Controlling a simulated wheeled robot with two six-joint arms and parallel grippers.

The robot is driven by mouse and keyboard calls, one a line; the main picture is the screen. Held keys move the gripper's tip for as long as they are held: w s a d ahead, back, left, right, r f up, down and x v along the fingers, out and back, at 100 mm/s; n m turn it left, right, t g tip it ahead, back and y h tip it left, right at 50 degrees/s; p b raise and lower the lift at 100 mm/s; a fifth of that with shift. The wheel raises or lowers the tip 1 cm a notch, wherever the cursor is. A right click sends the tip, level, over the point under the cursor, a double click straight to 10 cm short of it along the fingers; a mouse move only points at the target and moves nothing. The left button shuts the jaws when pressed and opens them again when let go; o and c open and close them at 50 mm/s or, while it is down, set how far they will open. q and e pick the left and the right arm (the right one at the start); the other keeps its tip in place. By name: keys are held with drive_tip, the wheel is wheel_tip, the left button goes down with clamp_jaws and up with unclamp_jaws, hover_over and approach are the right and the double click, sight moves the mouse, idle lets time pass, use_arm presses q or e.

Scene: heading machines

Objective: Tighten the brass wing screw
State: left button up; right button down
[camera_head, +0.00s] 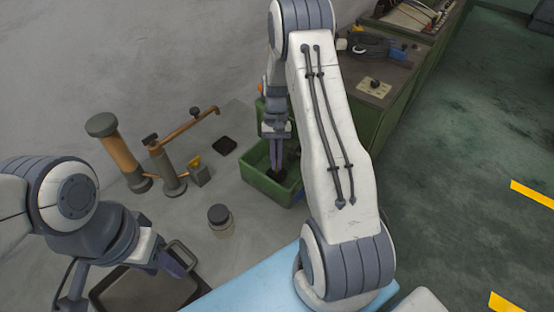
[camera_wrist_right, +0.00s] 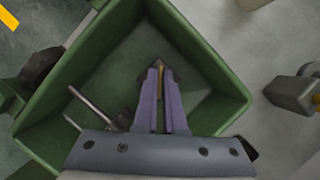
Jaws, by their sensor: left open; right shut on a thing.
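A small grey block (camera_head: 200,176) with a yellow, brass-coloured piece (camera_head: 195,161) on top stands left of the green bin (camera_head: 262,191); I take that piece for the wing screw. The block (camera_wrist_right: 293,94) also shows at the right edge of the right wrist view. My right gripper (camera_head: 277,166) points down inside the bin. Its purple fingers (camera_wrist_right: 159,92) are shut on a thin object with a yellowish strip, mostly hidden between them. A dark patch shows at the fingertips. My left gripper (camera_head: 178,265) is open at lower left, close to a dark loop handle (camera_head: 183,252).
A thin grey rod (camera_wrist_right: 94,108) lies in the bin. Left of the block stand a post with a copper-coloured arm (camera_head: 188,128) and a thick orange-brown cylinder (camera_head: 117,150). A dark-lidded jar (camera_head: 220,217) stands in front. A dark tray (camera_head: 140,290) is at lower left.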

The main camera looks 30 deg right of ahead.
drive_tip(key=m+t+y, duration=0.1)
drive_tip(key=m, duration=0.3)
drive_tip(key=shift+f+m, duration=0.15)
drive_tip(key=shift+m, duration=0.15)
drive_tip(key=shift+m+t+y, duration=0.4)
drive_tip(key=shift+m+t, duration=0.3)
drive_tip(key=shift+m, duration=0.9)
drive_tip(key=shift+d+p, duration=0.1)
drive_tip(key=shift+p, duration=0.2)
drive_tip(key=c, duration=1)
unclamp_jaws()
